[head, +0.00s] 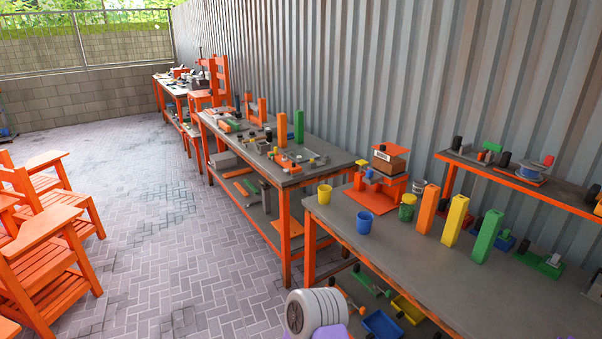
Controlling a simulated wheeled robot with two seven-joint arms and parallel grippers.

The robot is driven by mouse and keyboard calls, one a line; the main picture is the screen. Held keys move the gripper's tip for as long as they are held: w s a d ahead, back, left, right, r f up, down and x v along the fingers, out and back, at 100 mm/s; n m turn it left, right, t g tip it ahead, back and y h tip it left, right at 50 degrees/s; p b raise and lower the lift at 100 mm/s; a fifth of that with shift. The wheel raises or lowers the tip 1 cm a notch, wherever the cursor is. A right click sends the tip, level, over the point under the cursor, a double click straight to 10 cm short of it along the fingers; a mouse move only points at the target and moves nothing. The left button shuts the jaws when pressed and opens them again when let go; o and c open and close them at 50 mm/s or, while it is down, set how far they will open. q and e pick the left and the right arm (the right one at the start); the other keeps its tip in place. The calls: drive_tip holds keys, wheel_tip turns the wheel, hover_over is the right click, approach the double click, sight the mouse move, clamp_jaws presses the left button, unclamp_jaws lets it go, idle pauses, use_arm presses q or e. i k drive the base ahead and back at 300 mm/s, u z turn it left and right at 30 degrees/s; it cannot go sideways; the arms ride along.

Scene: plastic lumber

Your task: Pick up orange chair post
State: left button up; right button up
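An orange post (427,209) stands upright on the near grey workbench (395,255). It is leftmost in a row with a yellow post (455,221) and a green post (486,237), with gaps between them. Another orange post (282,129) stands on the middle bench (328,173), beside a green post (299,127). Neither of my grippers shows in the head view. A white and purple part of my own body shows at the bottom edge.
A green cup (407,208), a blue cup (364,222) and an orange stand (378,195) are left of the posts. Small parts lie at the near bench's right. A raised shelf (530,183) runs behind. Orange chairs (40,260) stand left; the paved floor between is clear.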

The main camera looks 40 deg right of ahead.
sight(431, 191)
drive_tip(key=z, duration=0.3)
drive_tip(key=i, duration=1.9)
drive_tip(key=z, duration=0.75)
